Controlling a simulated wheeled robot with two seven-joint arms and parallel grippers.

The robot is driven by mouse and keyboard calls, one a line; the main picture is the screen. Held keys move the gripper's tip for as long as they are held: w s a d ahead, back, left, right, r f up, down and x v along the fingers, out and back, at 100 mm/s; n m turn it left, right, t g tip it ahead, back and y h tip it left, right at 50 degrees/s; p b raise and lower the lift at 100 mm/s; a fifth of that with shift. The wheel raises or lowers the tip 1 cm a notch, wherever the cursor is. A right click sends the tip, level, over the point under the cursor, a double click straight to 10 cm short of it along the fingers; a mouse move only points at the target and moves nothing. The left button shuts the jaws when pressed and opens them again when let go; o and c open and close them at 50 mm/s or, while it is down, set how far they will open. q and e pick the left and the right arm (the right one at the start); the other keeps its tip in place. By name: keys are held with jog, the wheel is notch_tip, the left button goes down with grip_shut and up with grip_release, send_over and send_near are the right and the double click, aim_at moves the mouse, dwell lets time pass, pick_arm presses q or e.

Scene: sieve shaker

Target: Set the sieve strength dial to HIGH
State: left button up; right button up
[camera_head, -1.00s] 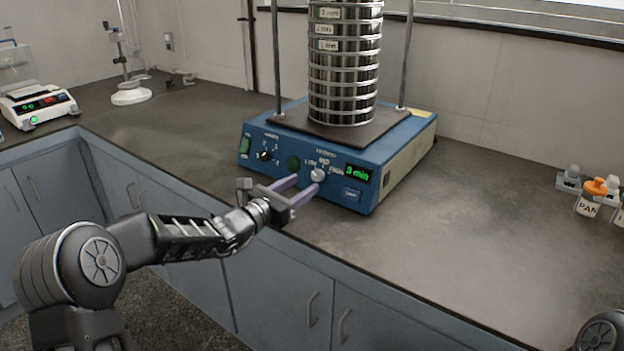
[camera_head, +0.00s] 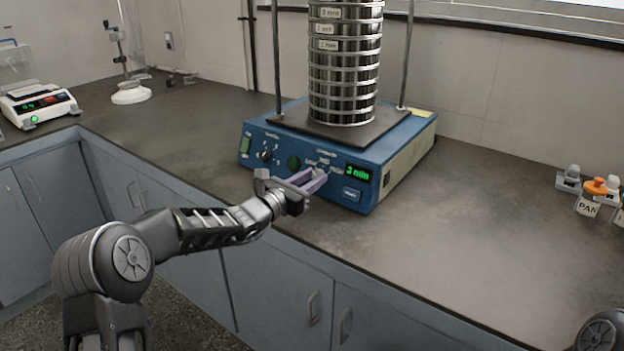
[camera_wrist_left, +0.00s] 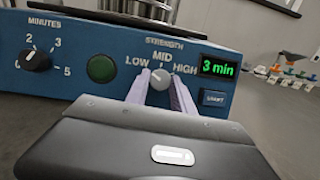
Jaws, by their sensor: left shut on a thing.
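The blue sieve shaker (camera_head: 225,158) stands on the counter with its front panel facing me. Its silver strength dial (camera_wrist_left: 160,79) sits between the LOW, MID and HIGH labels in the left wrist view, and its mark appears to point up at MID. My left gripper (camera_head: 319,177) reaches the panel from the front, with its pale purple fingers shut on the dial, one on each side. The fingers hide part of the dial in the head view. My right gripper is out of view.
The black minutes dial (camera_wrist_left: 36,59) and round green button (camera_wrist_left: 102,69) are left of the strength dial. The green "3 min" display (camera_wrist_left: 217,68) and START button (camera_wrist_left: 213,98) are right. A tall sieve stack (camera_head: 344,65) stands on top. The counter's right side is mostly clear.

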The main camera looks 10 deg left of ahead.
pick_arm(q)
grip_shut()
